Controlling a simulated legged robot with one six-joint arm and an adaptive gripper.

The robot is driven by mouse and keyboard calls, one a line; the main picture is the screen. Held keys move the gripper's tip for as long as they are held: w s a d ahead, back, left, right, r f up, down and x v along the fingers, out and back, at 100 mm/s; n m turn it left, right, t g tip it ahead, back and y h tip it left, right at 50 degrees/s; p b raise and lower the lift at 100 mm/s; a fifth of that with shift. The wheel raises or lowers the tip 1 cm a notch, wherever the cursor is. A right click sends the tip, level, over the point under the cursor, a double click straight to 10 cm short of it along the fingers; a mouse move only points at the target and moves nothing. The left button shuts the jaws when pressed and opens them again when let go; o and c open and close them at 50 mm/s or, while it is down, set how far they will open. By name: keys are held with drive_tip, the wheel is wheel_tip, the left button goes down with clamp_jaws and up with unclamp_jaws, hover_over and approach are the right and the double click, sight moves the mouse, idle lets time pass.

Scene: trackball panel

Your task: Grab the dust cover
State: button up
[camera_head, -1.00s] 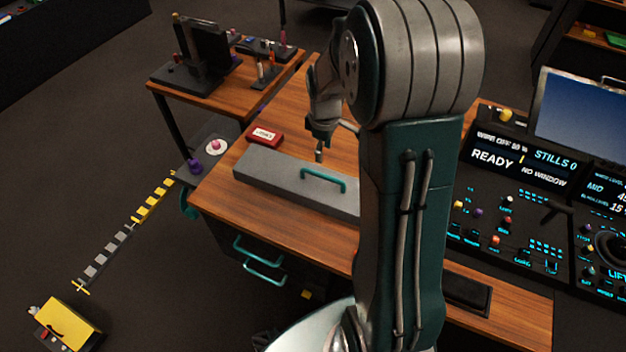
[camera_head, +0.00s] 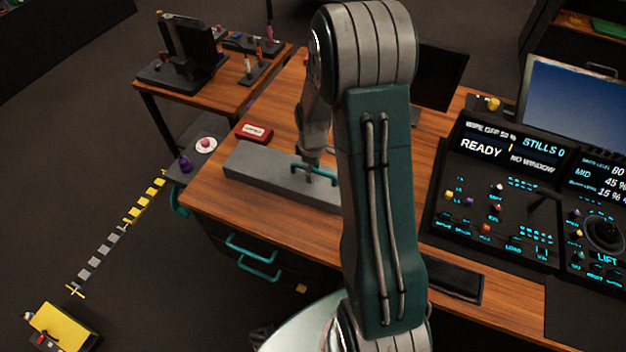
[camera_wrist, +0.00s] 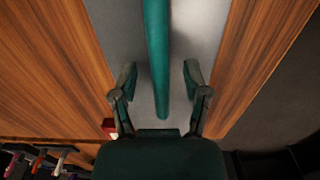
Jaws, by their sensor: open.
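The dust cover (camera_head: 262,174) is a long grey slab with a teal bar handle (camera_head: 326,171) on top, lying on the wooden desk. In the wrist view the grey cover (camera_wrist: 200,30) runs up the picture, and its teal handle (camera_wrist: 157,60) passes between my fingers. My gripper (camera_head: 312,168) is at the handle in the head view, partly hidden by its own wrist. In the wrist view my gripper (camera_wrist: 160,80) is open, one finger on each side of the handle, with gaps on both sides. My arm hides the cover's right end.
A red labelled box (camera_head: 254,132) lies behind the cover. A black control console (camera_head: 500,200) with lit screens stands at the right of the desk (camera_head: 225,208). A side table (camera_head: 228,82) with small tools is at the back left. Wood in front of the cover is clear.

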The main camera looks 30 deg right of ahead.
clamp_jaws()
drive_tip(key=shift+r, duration=0.15)
